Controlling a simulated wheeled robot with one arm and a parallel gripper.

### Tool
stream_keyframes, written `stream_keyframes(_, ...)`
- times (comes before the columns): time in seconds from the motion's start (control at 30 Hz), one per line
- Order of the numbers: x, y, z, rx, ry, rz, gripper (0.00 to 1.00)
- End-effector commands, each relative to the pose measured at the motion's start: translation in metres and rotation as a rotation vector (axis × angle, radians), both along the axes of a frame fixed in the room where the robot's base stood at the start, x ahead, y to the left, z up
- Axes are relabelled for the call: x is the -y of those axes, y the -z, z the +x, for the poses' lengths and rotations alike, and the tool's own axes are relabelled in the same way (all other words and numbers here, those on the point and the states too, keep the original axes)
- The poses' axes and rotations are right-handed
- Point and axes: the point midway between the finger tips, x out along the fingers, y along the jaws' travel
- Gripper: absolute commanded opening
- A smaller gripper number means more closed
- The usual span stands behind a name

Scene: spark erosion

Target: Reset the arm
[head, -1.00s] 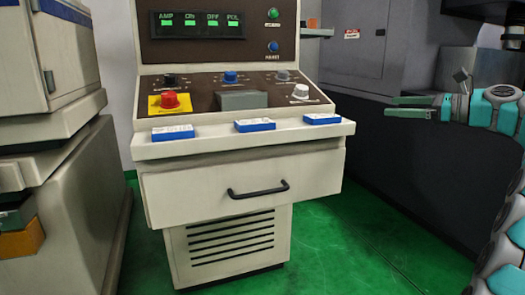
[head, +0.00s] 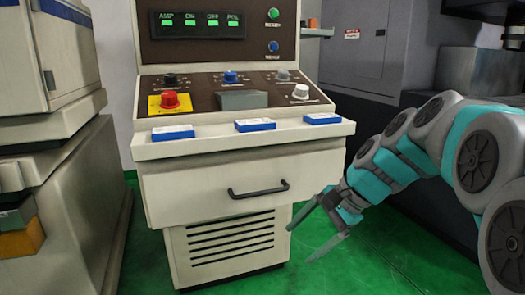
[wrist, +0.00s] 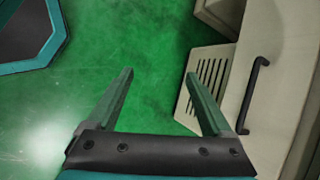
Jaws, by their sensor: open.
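My gripper (head: 312,233) is open and empty in the head view. It hangs low in front of the console's right side, pointing down and to the left, to the right of the drawer handle (head: 258,189). My arm reaches in from the right edge of that view. In the wrist view the two fingers of my gripper (wrist: 158,88) are spread apart over the green floor (wrist: 140,40), with nothing between them. The console's vent panel (wrist: 208,80) and black handle (wrist: 255,95) show to the right of the fingers there.
The control console (head: 160,205) stands in the middle, its drawer shut. Blue-and-white boxes (head: 255,125) lie on its ledge, below a red button (head: 170,98) and knobs. A beige machine (head: 70,190) stands left and a dark grey cabinet (head: 372,45) behind right. Green floor lies between.

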Motion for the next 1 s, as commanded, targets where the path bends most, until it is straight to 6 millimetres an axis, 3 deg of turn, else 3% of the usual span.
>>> stream_keyframes(0.03, -0.005, 0.013, -0.026, -0.001, -0.068, -0.051, 0.84)
stream_keyframes(0.23, 0.002, 0.069, -0.122, 0.006, -0.374, -0.259, 0.84)
stream_keyframes(0.4, 0.024, 0.109, -0.200, 0.000, -0.651, -0.408, 0.84)
stream_keyframes(0.5, 0.040, 0.127, -0.234, -0.006, -0.789, -0.470, 0.84)
stream_keyframes(0.7, 0.059, 0.145, -0.268, -0.014, -0.946, -0.530, 0.84)
stream_keyframes(1.0, 0.062, 0.147, -0.272, -0.014, -0.966, -0.537, 0.84)
